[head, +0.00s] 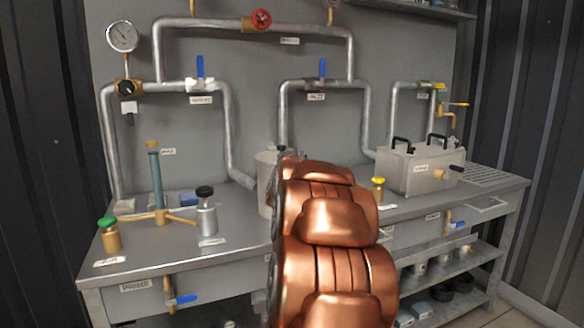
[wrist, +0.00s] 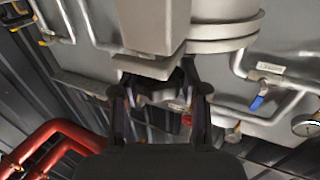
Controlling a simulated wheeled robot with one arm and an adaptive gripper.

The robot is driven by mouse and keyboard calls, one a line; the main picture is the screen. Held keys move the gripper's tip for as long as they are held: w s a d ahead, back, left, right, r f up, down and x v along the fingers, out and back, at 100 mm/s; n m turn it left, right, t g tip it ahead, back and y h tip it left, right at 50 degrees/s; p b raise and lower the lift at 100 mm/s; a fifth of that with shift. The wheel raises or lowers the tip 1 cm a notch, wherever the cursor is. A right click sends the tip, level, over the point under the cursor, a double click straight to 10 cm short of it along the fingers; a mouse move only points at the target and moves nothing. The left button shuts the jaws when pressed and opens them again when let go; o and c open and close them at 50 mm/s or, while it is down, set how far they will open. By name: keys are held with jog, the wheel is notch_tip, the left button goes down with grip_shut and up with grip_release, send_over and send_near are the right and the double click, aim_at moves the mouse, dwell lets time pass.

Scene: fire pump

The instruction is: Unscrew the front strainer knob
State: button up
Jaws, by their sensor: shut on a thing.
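My gripper (wrist: 160,98) is in the wrist view, with one dark finger on each side of a dark knob-like part (wrist: 166,82). The fingers are closed on this part, which sits against the edge of a grey block (wrist: 150,62) and beside a large round grey body (wrist: 225,30). I take the held part to be the front strainer knob, but it is mostly hidden between the fingers. In the head view, a pale grey canister (head: 266,182), likely the strainer, stands on the bench behind my copper-coloured arm. My arm hides its right side and my gripper there.
The metal bench (head: 160,262) holds a green-capped brass fitting (head: 110,238), a black-topped silver bottle (head: 207,214), a blue-grey column on a brass base (head: 157,185) and a grey box (head: 418,170). Pipes with blue-handled valves (head: 201,68) run along the back panel.

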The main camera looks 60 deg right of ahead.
dwell(0.6)
jog(key=o, duration=1.2)
jog(key=shift+c, duration=0.2)
jog(key=shift+a, duration=0.1)
jog(key=v, duration=1.2)
